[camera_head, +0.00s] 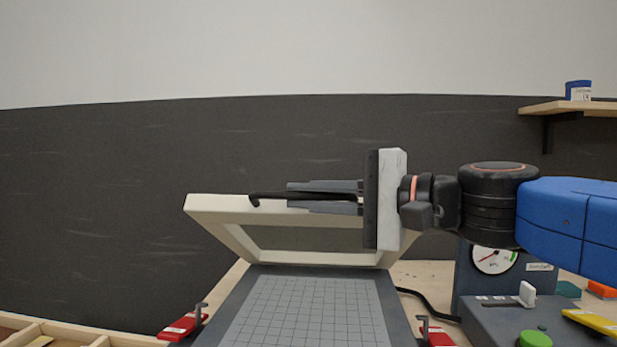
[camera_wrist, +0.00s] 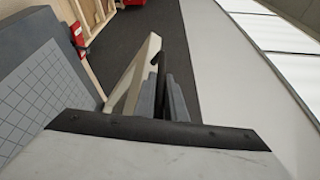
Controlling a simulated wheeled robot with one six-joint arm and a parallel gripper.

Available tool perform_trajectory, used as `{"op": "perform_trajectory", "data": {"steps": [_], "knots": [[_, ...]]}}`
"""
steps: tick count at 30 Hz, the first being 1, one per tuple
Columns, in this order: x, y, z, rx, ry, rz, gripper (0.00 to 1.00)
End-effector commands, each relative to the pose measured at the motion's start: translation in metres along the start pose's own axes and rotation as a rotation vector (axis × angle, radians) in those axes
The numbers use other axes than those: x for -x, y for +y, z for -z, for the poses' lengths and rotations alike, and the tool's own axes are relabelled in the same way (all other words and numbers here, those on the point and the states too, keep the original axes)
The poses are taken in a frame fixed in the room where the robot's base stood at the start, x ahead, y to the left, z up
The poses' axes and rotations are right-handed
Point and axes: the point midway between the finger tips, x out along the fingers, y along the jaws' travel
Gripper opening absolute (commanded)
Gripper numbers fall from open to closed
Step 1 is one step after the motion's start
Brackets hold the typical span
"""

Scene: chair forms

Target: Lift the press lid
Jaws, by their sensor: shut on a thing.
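The press lid (camera_head: 222,205) is a cream open frame. It stands raised and tilted up above the dark press bed (camera_head: 240,300), joined along the bed's far edge, and it also shows in the wrist view (camera_wrist: 132,78). A thin black handle (camera_head: 270,196) runs along the lid's free upper edge, and its hooked end sticks out to the left. My gripper (camera_head: 300,197) comes in from the right and is shut on the handle. The wrist view also shows my gripper (camera_wrist: 172,98) around the handle (camera_wrist: 156,68).
Red clamps (camera_head: 185,325) and (camera_head: 433,334) sit at the bed's sides. On the right stand a gauge (camera_head: 495,259) and a control box with a white lever (camera_head: 527,294) and a green button (camera_head: 535,339). A wooden divided tray (camera_head: 70,335) lies at lower left. Air above the lid is clear.

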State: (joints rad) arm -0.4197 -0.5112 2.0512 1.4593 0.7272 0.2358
Motion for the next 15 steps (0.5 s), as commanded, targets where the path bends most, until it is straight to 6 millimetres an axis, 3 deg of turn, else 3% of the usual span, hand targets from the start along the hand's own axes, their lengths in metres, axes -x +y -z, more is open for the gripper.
{"op": "perform_trajectory", "data": {"steps": [15], "knots": [[0.0015,0.0077,-0.0032,-0.002,0.001,0.000,0.00]]}}
